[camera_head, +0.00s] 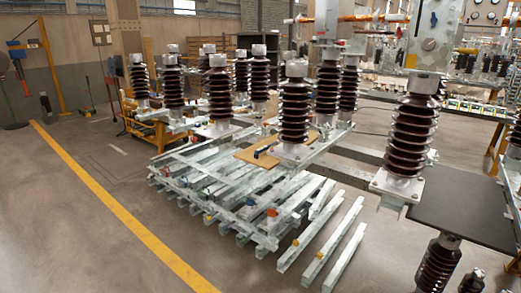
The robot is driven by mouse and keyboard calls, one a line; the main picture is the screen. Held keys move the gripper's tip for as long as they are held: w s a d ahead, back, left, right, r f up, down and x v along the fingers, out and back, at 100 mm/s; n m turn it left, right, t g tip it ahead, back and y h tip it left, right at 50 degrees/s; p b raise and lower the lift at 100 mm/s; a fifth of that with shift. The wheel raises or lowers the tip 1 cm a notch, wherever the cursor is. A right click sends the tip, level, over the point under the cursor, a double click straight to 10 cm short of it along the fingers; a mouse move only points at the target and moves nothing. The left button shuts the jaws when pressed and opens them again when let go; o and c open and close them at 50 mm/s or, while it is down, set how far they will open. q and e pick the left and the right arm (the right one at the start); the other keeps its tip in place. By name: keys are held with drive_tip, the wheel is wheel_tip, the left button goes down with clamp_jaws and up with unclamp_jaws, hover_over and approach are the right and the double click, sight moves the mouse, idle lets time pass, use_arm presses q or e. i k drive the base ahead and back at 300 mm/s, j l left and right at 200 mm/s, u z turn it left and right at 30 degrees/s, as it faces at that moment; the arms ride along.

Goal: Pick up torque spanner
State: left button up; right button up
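I cannot make out a torque spanner for certain. A small dark blue elongated item (266,149) lies on a brown board (248,157) among the insulators near the middle of the view. It is too small to tell whether it is the spanner. Neither my left nor my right gripper is in view, so nothing shows of their state.
Brown ribbed insulators (294,112) stand on steel frames around the board. Stacked steel beams (225,190) lie below, with loose bars (345,257) in front. A dark flat panel (465,208) is at the right. The floor left of the yellow line (120,205) is clear.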

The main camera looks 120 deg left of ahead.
sight(262, 149)
drive_tip(key=u, duration=3.85)
drive_tip(key=i+j, duration=0.15)
drive_tip(key=i, duration=0.25)
drive_tip(key=i+j+z, duration=0.15)
drive_tip(key=i, duration=0.25)
drive_tip(key=i+j, duration=0.25)
drive_tip(key=i, duration=0.15)
drive_tip(key=i+j+z, duration=0.1)
drive_tip(key=z, duration=0.25)
drive_tip(key=i+j+z, duration=0.15)
drive_tip(key=z, duration=0.25)
drive_tip(key=j+z, duration=0.15)
drive_tip(key=z, duration=0.2)
drive_tip(key=i, duration=0.05)
